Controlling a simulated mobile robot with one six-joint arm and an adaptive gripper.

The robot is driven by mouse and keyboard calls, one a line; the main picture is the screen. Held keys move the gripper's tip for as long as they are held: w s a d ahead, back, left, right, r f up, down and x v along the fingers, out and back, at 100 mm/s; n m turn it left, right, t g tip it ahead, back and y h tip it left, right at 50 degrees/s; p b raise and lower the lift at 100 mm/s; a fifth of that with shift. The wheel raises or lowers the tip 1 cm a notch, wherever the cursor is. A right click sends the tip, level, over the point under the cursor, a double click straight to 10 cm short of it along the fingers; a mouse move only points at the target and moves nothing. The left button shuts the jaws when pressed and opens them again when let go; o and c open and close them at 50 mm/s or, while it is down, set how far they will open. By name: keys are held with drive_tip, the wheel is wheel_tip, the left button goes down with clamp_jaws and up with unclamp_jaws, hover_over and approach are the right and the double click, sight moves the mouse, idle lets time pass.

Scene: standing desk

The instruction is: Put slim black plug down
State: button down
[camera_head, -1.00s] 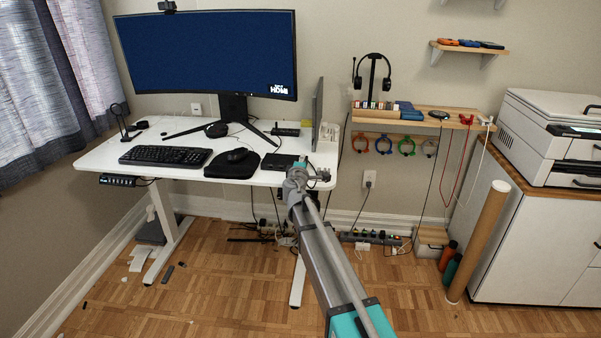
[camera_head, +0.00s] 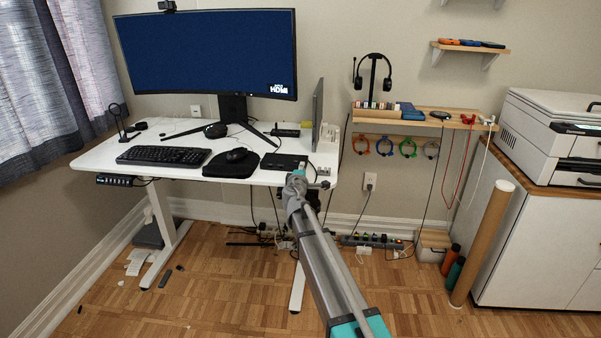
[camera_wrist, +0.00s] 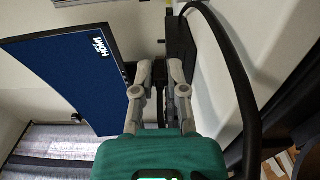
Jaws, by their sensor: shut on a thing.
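My gripper (camera_head: 298,174) is over the right front part of the white desk (camera_head: 100,158) in the head view. In the wrist view my gripper (camera_wrist: 161,68) has its two grey fingers close together, shut on a small dark thing between them, which I take to be the slim black plug. The plug's shape is mostly hidden by the fingers and the green gripper body. I cannot tell whether it touches the desk. In the head view the plug cannot be made out.
A flat black box (camera_head: 278,162) lies beside my gripper. A mouse (camera_head: 236,155) on a black pad and a keyboard (camera_head: 163,156) lie to the left. The large monitor (camera_head: 205,52) stands behind. A thick black band (camera_wrist: 238,75) curves past the gripper's right side in the wrist view.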

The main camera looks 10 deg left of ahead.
drive_tip(key=shift+f, duration=0.15)
drive_tip(key=c, duration=0.7)
unclamp_jaws()
drive_tip(key=shift+r, duration=0.25)
drive_tip(key=s, duration=1.2)
drive_tip(key=shift+a, duration=0.2)
